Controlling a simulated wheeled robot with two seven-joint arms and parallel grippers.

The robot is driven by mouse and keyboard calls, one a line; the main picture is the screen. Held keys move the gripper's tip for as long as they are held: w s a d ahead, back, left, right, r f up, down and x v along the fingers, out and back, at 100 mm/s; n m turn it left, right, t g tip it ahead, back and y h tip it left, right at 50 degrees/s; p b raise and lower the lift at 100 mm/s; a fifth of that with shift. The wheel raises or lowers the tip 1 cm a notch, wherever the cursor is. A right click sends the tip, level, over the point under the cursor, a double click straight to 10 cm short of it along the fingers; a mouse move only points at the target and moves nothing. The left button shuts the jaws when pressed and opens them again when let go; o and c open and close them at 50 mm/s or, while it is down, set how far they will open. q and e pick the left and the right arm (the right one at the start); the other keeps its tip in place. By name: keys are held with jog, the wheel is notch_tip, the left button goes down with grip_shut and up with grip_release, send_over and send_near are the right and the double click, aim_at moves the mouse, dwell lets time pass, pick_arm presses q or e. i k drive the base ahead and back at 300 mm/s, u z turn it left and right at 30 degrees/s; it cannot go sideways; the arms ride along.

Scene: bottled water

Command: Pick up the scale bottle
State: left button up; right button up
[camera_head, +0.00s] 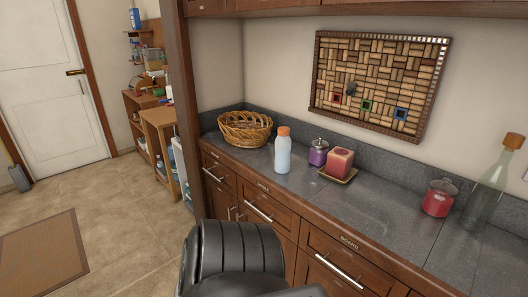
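A pale blue-white bottle with an orange cap (283,155) stands upright on the dark grey countertop (330,204), near its front edge. I see no label on it that I can read. A tall clear greenish bottle with an orange-brown top (487,187) stands upright at the far right of the counter. Neither of my grippers shows in the head view.
A wicker basket (245,130) is left of the orange-capped bottle. A purple jar (318,153) and a red candle on a small tray (340,163) are close on its right. A red jar (438,198) is farther right. The counter between candle and red jar is clear.

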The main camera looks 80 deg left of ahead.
aim_at(283, 143)
jog(key=u, duration=0.75)
jog(key=i, duration=0.65)
jog(key=u, duration=0.75)
